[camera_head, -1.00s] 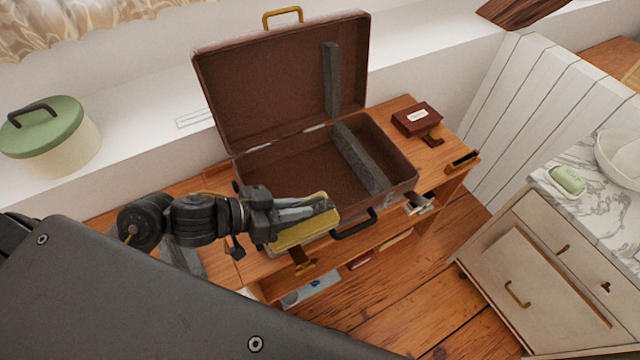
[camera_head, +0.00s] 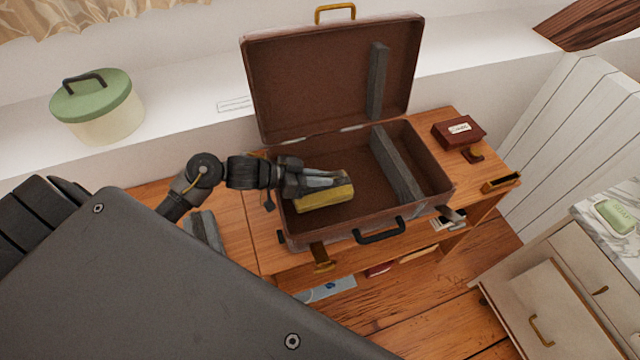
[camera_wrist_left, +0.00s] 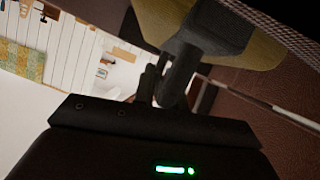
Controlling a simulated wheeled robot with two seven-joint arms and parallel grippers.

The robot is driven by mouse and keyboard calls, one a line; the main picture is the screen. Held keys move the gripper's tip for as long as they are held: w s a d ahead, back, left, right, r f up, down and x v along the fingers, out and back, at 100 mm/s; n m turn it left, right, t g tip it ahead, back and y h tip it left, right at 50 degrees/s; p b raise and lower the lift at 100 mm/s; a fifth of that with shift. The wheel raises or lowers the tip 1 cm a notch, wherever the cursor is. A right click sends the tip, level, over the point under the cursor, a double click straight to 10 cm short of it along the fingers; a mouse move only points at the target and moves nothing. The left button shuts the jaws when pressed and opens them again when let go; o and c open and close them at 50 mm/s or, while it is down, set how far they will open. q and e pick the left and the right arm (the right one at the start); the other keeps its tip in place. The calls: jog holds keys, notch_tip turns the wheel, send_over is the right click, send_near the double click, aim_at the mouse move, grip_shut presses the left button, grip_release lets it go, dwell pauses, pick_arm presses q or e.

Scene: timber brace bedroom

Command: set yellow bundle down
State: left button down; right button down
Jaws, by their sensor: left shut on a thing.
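The yellow bundle (camera_head: 324,197) is inside the left part of the open brown suitcase (camera_head: 290,222), near its front wall. My left gripper (camera_head: 335,180) is shut on the bundle from above. In the left wrist view the yellow bundle (camera_wrist_left: 262,48) is at the top, close to the fingers (camera_wrist_left: 185,65). Whether the bundle touches the suitcase floor cannot be told. A grey divider (camera_head: 398,165) crosses the suitcase to the right of the bundle. The right gripper is not in view.
The suitcase lid (camera_head: 325,75) stands open at the back. The wooden desk (camera_head: 235,228) bears a grey folded item (camera_head: 205,230) at left and a dark red box (camera_head: 458,131) at right. A green-lidded pot (camera_head: 98,105) stands on the white ledge.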

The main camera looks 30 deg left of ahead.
pick_arm(q)
jog(key=shift+w+a+f, duration=0.1)
jog(key=shift+w+f, duration=0.05)
jog(key=shift+f, duration=1.55)
jog(key=shift+f, duration=0.15)
jog(key=c, duration=1.4)
grip_release()
jog(key=shift+c, duration=0.2)
jog(key=b+v, duration=0.1)
jog(key=v, duration=1.1)
